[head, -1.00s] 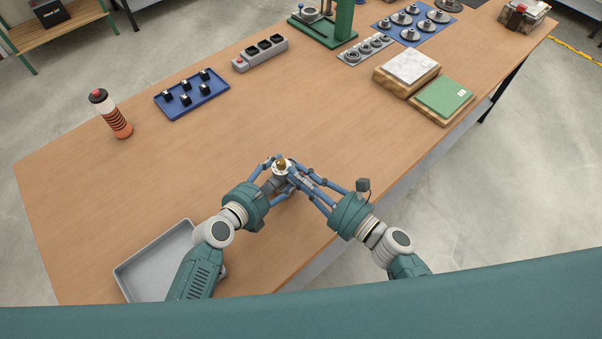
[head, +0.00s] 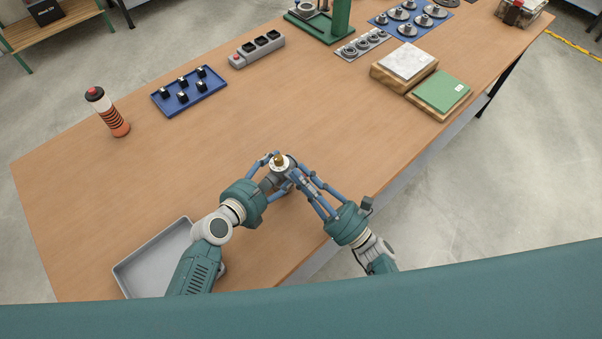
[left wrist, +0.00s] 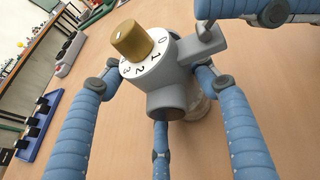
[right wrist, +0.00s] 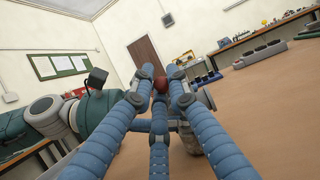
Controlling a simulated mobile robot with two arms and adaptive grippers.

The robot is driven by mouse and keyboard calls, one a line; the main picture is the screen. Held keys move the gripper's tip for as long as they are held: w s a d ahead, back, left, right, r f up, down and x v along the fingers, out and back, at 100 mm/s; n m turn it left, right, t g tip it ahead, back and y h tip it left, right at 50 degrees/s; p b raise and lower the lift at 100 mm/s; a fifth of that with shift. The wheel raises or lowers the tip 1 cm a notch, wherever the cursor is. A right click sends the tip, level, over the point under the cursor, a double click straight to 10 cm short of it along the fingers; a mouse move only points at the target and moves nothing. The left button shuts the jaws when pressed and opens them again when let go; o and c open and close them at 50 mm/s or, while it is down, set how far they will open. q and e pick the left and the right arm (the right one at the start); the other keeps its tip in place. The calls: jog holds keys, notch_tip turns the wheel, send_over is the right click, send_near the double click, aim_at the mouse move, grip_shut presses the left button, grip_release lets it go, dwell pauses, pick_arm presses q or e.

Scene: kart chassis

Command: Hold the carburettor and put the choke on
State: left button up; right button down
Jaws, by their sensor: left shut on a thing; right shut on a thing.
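The carburettor (head: 279,163) is a grey body with a white dial marked with numbers and a brass knob on top. It stands out large in the left wrist view (left wrist: 168,80). My left gripper (head: 268,170) is shut on it, with blue fingers around the body. My right gripper (head: 296,178) is shut beside it, at its right side. A grey arm (left wrist: 204,45) sticks out of the carburettor toward the right fingers. The exact choke position is hard to tell.
An empty grey tray (head: 158,262) lies at the front left of the wooden table (head: 200,160). A bottle (head: 106,112), a blue tray (head: 190,101) with black parts, a grey socket block (head: 257,50) and a green-topped block (head: 440,91) stand farther off. The middle is clear.

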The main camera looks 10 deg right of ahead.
jog(key=shift+w+d, duration=0.15)
jog(key=shift+d, duration=0.15)
jog(key=c, duration=1.7)
grip_release()
jog(key=shift+c, duration=0.2)
jog(key=shift+f, duration=0.1)
jog(key=v, duration=1.2)
jog(key=shift+a, duration=0.15)
pick_arm(q)
jog(key=o, duration=2.1)
jog(key=shift+c, duration=0.2)
